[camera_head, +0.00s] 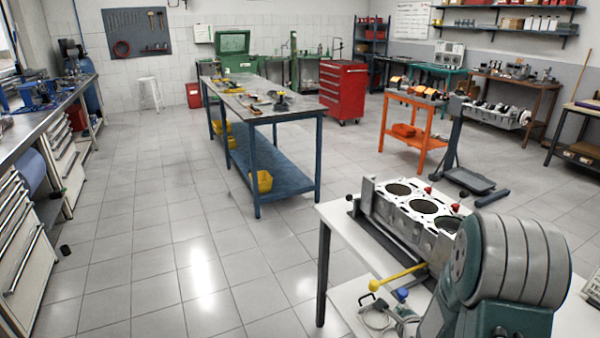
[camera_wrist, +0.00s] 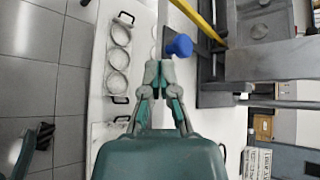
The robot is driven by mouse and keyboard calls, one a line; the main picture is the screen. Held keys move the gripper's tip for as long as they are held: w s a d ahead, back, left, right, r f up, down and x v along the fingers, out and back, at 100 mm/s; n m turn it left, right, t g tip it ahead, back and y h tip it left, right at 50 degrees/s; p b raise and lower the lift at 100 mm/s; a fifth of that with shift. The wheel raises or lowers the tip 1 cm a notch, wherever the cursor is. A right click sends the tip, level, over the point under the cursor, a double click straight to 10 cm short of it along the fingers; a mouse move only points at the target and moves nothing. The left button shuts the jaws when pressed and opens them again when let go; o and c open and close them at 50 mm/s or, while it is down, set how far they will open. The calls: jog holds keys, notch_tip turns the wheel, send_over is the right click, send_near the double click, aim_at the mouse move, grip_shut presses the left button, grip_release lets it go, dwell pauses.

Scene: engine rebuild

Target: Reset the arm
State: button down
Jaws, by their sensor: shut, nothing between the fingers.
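My gripper (camera_wrist: 160,75) is in the middle of the wrist view. Its two fingertips are together with nothing between them. It is over the white table (camera_wrist: 138,40), which also shows in the head view (camera_head: 333,214). A blue knob-like thing (camera_wrist: 180,46) lies just beyond the fingertips; I cannot tell whether they touch it. In the head view my arm (camera_head: 500,265) fills the lower right and hides part of the table, and the gripper tips are hard to make out there.
An engine block (camera_head: 412,215) with open bores sits on the white table, with a yellow bar (camera_head: 398,278) beside it. A tray of rings (camera_wrist: 119,57) lies left of my gripper. A blue workbench (camera_head: 262,110), red cabinet (camera_head: 343,92) and orange stand (camera_head: 413,118) stand beyond.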

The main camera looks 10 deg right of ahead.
jog(key=s+a+r+n+g, duration=0.2)
jog(key=s+a+r+n, duration=0.15)
jog(key=r+n, duration=0.35)
jog(key=s+a+r+n+g, duration=0.1)
jog(key=s+a+r+n, duration=0.1)
jog(key=a+r+n, duration=0.45)
jog(key=s+a+r+n+g, duration=0.1)
jog(key=s+a+r+n, duration=0.1)
jog(key=s, duration=0.4)
jog(key=s+a+r+n+g+y, duration=0.1)
jog(key=s+a+r+n, duration=0.1)
jog(key=s+r+n, duration=0.3)
jog(key=s+a+r+n+g, duration=0.1)
jog(key=s+a+r+n, duration=0.1)
jog(key=s+n, duration=0.4)
jog(key=shift+s+r+g+y, duration=0.35)
jog(key=shift+s+r, duration=0.35)
jog(key=shift+s, duration=0.25)
